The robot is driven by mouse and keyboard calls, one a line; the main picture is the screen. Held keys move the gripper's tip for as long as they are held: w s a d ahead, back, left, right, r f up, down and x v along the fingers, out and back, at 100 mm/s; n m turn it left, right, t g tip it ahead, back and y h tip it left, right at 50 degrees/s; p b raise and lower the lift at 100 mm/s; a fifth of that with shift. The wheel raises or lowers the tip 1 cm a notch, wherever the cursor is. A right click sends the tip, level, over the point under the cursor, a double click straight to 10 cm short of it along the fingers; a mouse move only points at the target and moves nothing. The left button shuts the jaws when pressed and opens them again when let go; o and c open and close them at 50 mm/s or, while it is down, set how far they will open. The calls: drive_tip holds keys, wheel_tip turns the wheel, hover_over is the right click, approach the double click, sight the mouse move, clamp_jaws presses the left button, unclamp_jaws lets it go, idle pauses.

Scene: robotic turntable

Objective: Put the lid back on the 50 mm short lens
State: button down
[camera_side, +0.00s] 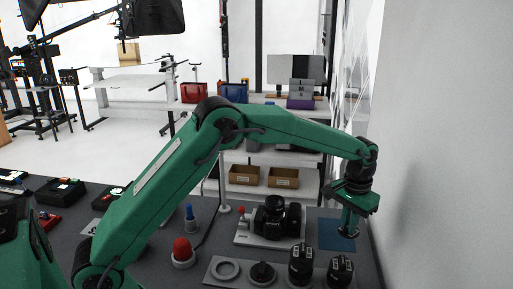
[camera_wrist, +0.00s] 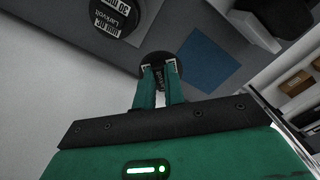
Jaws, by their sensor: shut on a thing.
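My gripper (camera_side: 348,222) is shut on a round black lid (camera_side: 348,232) at the right. It holds the lid above the workbench, over or near the blue mat. In the wrist view my fingertips (camera_wrist: 160,74) grip the middle of the black lid (camera_wrist: 160,55). I cannot tell which lens is the 50 mm short one.
The grey tray (camera_side: 215,281) also bears a grey ring (camera_side: 226,269) and a black disc (camera_side: 262,273). A black camera (camera_side: 275,220) stands behind the tray. The blue mat (camera_side: 330,236) is beside it. A red-topped object (camera_side: 182,251) stands left. A white wall (camera_side: 440,150) is close at right.

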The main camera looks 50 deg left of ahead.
idle(0.3)
drive_tip(key=s+a+r+n, duration=0.2)
drive_tip(key=a+r, duration=0.1)
drive_tip(key=a, duration=0.4)
drive_tip(key=s+a+r+n, duration=0.2)
drive_tip(key=s+a+r, duration=0.1)
drive_tip(key=a, duration=0.3)
drive_tip(key=s+a+r+n, duration=0.2)
drive_tip(key=s+a, duration=0.1)
drive_tip(key=a, duration=0.4)
drive_tip(key=shift+a+r, duration=0.3)
drive_tip(key=shift+r, duration=0.1)
drive_tip(key=shift+f, duration=0.25)
drive_tip(key=shift+f, duration=2.95)
drive_tip(key=shift+f, duration=0.2)
